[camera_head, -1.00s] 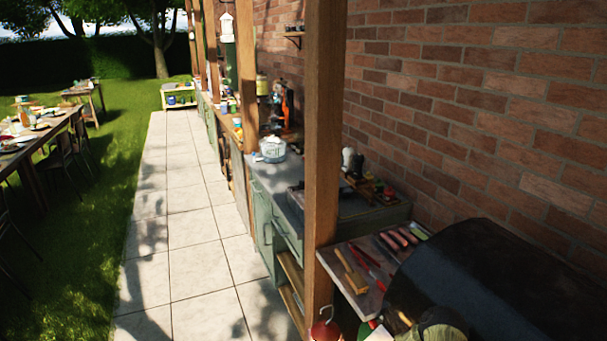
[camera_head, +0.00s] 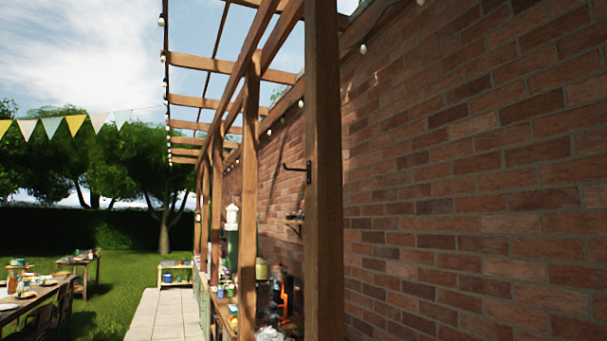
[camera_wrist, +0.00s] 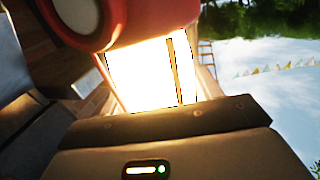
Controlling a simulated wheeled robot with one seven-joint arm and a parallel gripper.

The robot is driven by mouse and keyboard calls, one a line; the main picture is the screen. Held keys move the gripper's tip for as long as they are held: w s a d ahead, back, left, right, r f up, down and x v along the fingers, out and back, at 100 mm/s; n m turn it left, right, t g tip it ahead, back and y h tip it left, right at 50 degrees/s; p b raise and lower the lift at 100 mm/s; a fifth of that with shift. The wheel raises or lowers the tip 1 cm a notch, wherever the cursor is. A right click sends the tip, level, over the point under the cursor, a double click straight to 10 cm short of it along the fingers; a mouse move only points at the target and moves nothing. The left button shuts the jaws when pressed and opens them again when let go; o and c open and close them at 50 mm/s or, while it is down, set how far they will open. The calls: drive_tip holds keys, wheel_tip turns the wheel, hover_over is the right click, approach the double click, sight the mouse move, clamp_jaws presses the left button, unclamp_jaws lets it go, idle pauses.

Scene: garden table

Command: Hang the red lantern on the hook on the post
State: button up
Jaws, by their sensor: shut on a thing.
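The red lantern fills the top of the wrist view, with a rounded red body part (camera_wrist: 125,22) and a brightly glowing glass (camera_wrist: 150,78). My gripper (camera_wrist: 165,122) is at the bottom of that view, close against the lantern and shut on it. The fingertips and the exact grip point are hidden. In the head view, a dark hook (camera_head: 297,168) sticks out to the left from the near wooden post (camera_head: 323,190), at about mid-height in the picture. The hook is empty. Neither my gripper nor the lantern shows in the head view.
A brick wall (camera_head: 460,190) runs along the right. More posts and pergola beams (camera_head: 205,103) stretch back. A cluttered counter lies behind the near post. A dining table (camera_head: 28,302) stands on grass at left. The air left of the hook looks clear.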

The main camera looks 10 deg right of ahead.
drive_tip(key=shift+s+a+r, duration=0.1)
drive_tip(key=shift+s+a, duration=0.05)
drive_tip(key=s, duration=0.1)
drive_tip(key=s+r, duration=0.1)
drive_tip(key=s, duration=0.1)
drive_tip(key=s+r, duration=0.1)
drive_tip(key=shift+s+d+r, duration=0.1)
drive_tip(key=shift+s+d, duration=0.1)
drive_tip(key=shift+s, duration=0.05)
drive_tip(key=shift+a, duration=0.1)
